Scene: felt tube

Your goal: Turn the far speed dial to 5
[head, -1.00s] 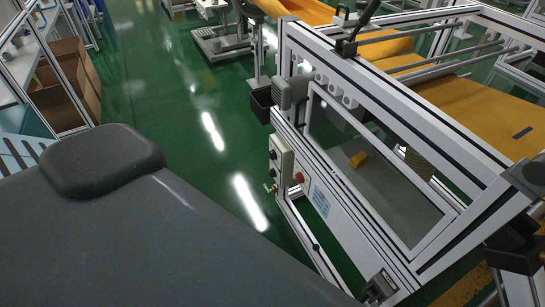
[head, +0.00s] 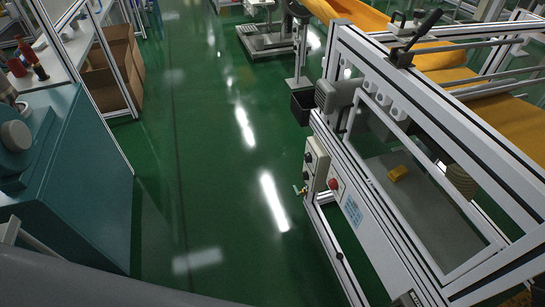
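A pale grey control box (head: 317,163) is fixed to the near left post of the aluminium-framed machine, right of centre in the head view. Small dark round knobs show on its left face, one above the other; the upper, farther one (head: 308,156) is tiny. Their scales and pointers are too small to read. A red button (head: 333,184) sits beside the box, and a brass fitting (head: 301,190) is below it. Neither of my grippers is in view.
Green floor (head: 215,200) lies clear left of the machine frame (head: 400,240). A teal cabinet (head: 75,190) stands at the left, with cardboard boxes (head: 112,75) behind it. A black bin (head: 303,105) hangs by the machine's far corner. Orange felt (head: 500,115) runs over the rollers.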

